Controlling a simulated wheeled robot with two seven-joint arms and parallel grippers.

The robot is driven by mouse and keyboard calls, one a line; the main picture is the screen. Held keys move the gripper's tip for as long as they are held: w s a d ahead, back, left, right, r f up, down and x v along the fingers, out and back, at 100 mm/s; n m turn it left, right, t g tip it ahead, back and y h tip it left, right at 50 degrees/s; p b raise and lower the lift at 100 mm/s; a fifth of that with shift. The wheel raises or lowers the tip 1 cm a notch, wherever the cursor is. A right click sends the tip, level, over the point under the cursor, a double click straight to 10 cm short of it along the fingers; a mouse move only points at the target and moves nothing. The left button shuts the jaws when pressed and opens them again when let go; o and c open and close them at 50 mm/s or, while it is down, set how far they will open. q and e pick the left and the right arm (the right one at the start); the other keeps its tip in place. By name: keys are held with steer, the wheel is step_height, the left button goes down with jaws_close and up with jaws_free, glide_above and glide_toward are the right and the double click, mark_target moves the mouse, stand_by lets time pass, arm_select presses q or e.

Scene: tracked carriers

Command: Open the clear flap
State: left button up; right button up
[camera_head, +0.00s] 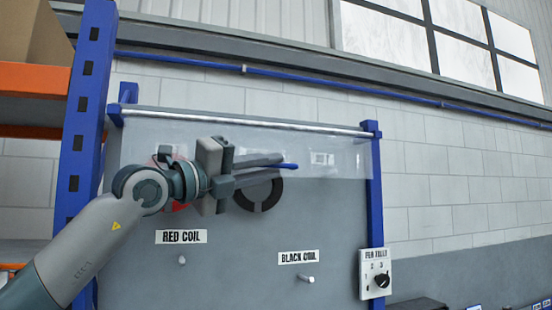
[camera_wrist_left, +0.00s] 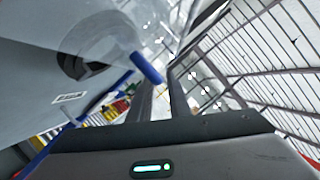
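The clear flap (camera_head: 335,157) hangs down from a pale rail across the top of a grey board. In the left wrist view, the see-through sheet (camera_wrist_left: 95,35) fills the upper left. A blue handle (camera_head: 291,166) sticks out at the flap's lower part; it also shows in the left wrist view (camera_wrist_left: 147,68). My left gripper (camera_head: 281,165) is in front of the flap with its two fingers apart. The handle shows between the fingertips, with a gap visible; firm contact cannot be told. My right gripper is out of view.
A black coil (camera_head: 259,195) and a red coil (camera_head: 180,204), mostly hidden by my arm, are on the board. Two pegs sit below, by the RED COIL and BLACK COIL labels. A dial box (camera_head: 376,275) is at lower right. A blue-post rack (camera_head: 84,120) stands left.

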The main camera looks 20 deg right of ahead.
arm_select(q)
steer(key=shift+p+x, duration=0.4)
steer(key=shift+x, duration=0.75)
steer(key=shift+c, duration=0.3)
jaws_close()
